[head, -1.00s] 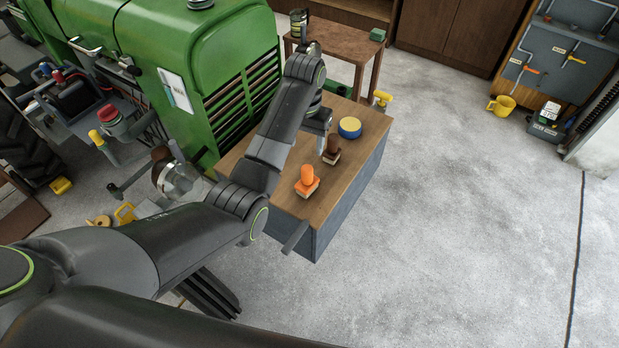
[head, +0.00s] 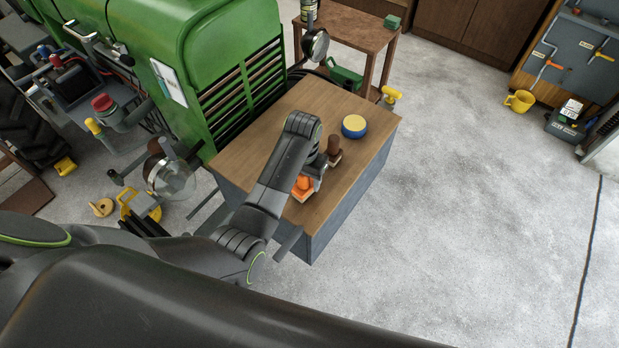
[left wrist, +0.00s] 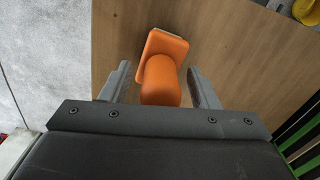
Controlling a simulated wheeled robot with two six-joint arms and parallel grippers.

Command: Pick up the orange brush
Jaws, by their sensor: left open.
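The orange brush (head: 302,187) stands on the wooden-topped cabinet (head: 262,135) near its front edge, partly hidden by my left gripper in the head view. My left gripper (left wrist: 157,80) is open, with one finger on each side of the handle and a gap visible on both sides. In the head view the left gripper (head: 316,176) is close above the brush, its fingers mostly hidden. My right gripper is not in view.
A dark brown brush (head: 334,148) stands just behind the orange one. A round blue and yellow tin (head: 354,126) is farther back on the same top. The green tractor (head: 215,60) borders the cabinet on the left. Open concrete floor (head: 470,190) lies to the right.

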